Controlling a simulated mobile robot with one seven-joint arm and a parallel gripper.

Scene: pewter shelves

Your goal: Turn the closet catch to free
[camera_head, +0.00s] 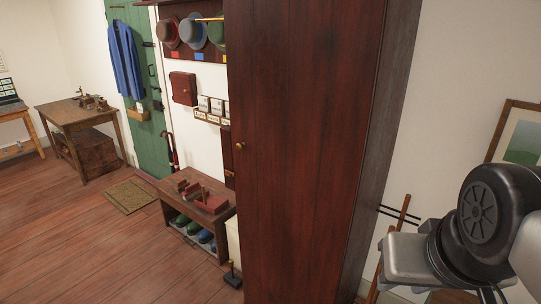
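The closet (305,150) is a tall, dark red-brown wooden cabinet filling the middle of the head view. Its broad front looks shut. A small round brass fitting (240,146) sits near the front's left edge, at about mid-height. I cannot tell whether this is the catch or a plain knob, and no marking for its position can be read. Part of my arm (484,212), a black round joint with grey links, shows at the lower right, to the right of the closet and apart from the brass fitting. My gripper's fingers cannot be made out in this view.
A low bench (176,209) with shoes beneath stands left of the closet. A framed picture (522,140) is at the right. The wooden floor (80,245) is open at the front left.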

